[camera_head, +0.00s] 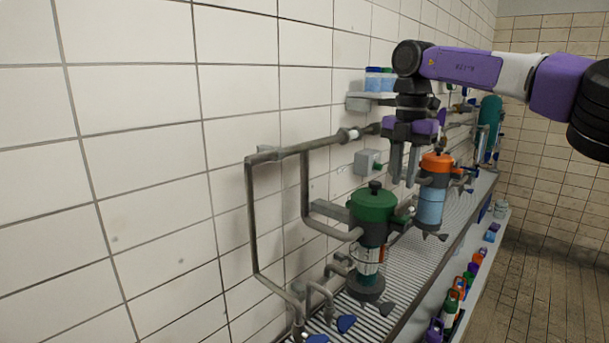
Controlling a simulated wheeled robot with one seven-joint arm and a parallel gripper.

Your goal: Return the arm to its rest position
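My arm reaches in from the right edge, purple, white and black, and bends down at a black joint. My gripper (404,181) points straight down with its two grey fingers apart and nothing between them. In the picture it hangs above and right of the green-topped canister (372,209) and just left of the orange-topped canister (432,188). It looks apart from both, though the depth gap is hard to judge.
Grey pipes (251,210) run along the white tiled wall. The canisters stand over a ribbed grey shelf (420,257) with blue valve handles (346,323). Bottles (449,308) line a lower shelf. A small wall shelf (369,100) holds jars. The tiled floor at right is clear.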

